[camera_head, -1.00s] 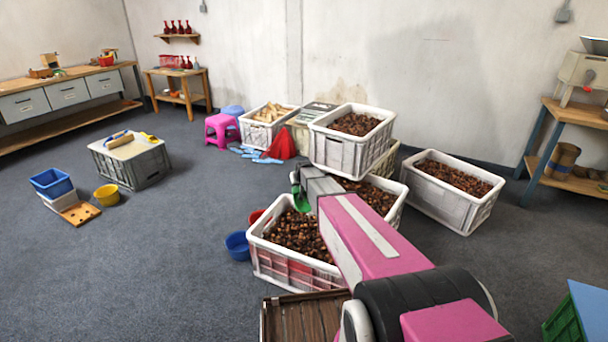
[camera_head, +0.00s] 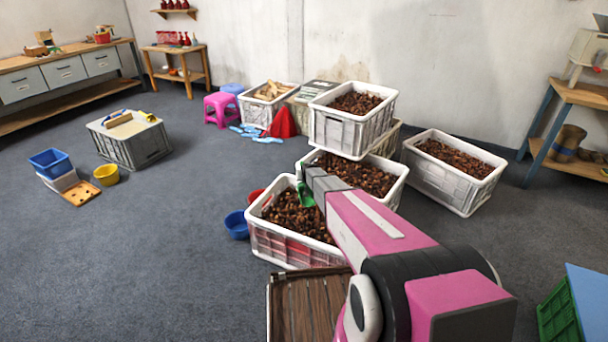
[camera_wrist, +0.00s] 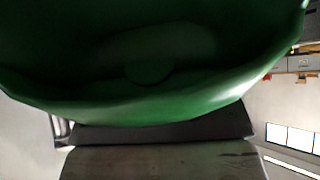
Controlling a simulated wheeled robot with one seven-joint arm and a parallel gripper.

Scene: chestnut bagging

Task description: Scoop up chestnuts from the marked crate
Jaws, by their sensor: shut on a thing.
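My gripper (camera_head: 304,182) is shut on a green scoop (camera_head: 306,196), which shows over the far part of the front crate (camera_head: 290,248). This crate is white, with red on its side wall, and is full of brown chestnuts (camera_head: 298,218). I cannot tell whether the scoop touches the chestnuts. In the wrist view the scoop (camera_wrist: 150,70) fills the upper part, smooth and green, with no chestnuts visible on it. The gripper's grey fingers (camera_wrist: 160,132) lie just below it. My arm hides the front crate's right part.
More chestnut crates stand close behind: a middle one (camera_head: 398,190), a raised one (camera_head: 340,135) and one at right (camera_head: 440,185). A brown slatted crate (camera_head: 305,305) stands nearer.

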